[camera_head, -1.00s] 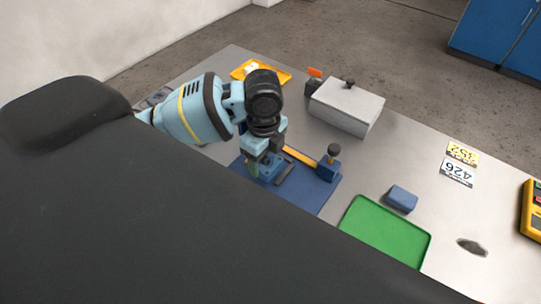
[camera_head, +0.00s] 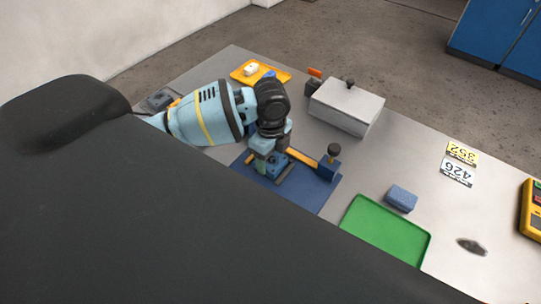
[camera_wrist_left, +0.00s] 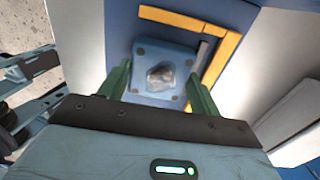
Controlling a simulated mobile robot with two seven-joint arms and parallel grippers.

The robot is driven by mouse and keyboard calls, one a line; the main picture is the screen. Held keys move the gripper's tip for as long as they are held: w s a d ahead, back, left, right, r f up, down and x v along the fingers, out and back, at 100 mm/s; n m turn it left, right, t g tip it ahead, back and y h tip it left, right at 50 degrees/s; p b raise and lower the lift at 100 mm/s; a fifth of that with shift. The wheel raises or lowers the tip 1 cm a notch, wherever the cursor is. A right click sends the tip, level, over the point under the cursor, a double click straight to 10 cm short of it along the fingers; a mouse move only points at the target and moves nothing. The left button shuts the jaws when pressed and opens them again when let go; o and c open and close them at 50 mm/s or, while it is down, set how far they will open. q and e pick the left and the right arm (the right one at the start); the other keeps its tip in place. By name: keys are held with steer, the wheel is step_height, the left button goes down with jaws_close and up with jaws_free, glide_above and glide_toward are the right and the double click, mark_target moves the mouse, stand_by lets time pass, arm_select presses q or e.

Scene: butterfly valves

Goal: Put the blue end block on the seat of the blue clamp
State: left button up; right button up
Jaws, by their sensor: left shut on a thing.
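A square blue end block (camera_wrist_left: 165,72) with dark bolts at its corners and a grey metal middle shows between my green fingers in the left wrist view. My left gripper (camera_head: 266,164) is shut on it, low over the blue clamp (camera_head: 329,166). The clamp has a yellow-orange bar, a blue end piece and a dark knob, and it stands on a blue base. The bar also shows beside the block in the left wrist view (camera_wrist_left: 222,60). The seat is mostly hidden under the block and gripper, and I cannot tell if they touch. My right gripper is not in view.
An orange tray (camera_head: 243,79) with a white and a blue piece lies behind my left arm. A grey lidded box (camera_head: 346,105) stands behind the clamp. A green tray (camera_head: 385,233) and a blue sponge-like block (camera_head: 401,198) lie to the right.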

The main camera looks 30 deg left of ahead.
mark_target(271, 160)
arm_select(q)
steer(key=shift+f, duration=0.1)
steer(key=o, duration=1.2)
steer(key=shift+o, duration=0.2)
step_height(271, 160, up, 12)
